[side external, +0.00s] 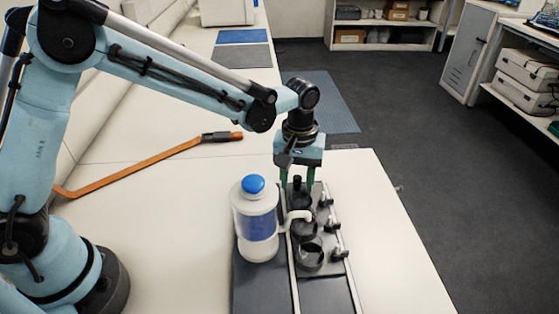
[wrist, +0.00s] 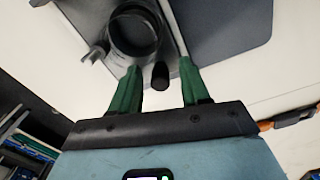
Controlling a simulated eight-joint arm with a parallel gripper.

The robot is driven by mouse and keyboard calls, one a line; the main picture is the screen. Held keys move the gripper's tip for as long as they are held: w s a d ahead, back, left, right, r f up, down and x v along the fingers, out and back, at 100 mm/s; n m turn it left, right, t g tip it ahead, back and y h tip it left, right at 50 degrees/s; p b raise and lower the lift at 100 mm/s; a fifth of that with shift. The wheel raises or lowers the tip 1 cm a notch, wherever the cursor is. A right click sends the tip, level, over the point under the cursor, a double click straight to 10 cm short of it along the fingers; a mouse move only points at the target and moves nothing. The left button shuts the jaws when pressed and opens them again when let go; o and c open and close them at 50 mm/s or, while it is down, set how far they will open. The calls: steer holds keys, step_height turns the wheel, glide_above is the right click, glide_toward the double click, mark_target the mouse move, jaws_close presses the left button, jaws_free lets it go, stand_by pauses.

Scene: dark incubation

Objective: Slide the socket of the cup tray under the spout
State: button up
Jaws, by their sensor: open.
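The dark cup tray (side external: 318,268) lies between two pale rails, with round sockets in a row along it. The front socket (side external: 309,256) looks empty. A white bottle with a blue cap (side external: 254,184) stands left of the tray. Its white spout (side external: 297,215) reaches over the tray, close to the middle socket; exact alignment is unclear. My gripper (side external: 297,186) points down at the tray's far end. Its green fingers are open on either side of a black upright peg (wrist: 160,76), with gaps visible. A dark socket ring (wrist: 133,32) lies just beyond the peg in the wrist view.
Several small knobs (side external: 337,253) line the tray's right side. An orange bent strip with a dark grip (side external: 140,166) lies on the white table at left. The table right of the tray (side external: 385,240) is clear up to its edge.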

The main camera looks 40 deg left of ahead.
steer(key=shift+f, duration=0.1)
jaws_close()
steer(key=shift+w, duration=0.1)
stand_by(0.3)
steer(key=shift+w+a, duration=1.65)
steer(key=shift+a, duration=0.05)
jaws_free()
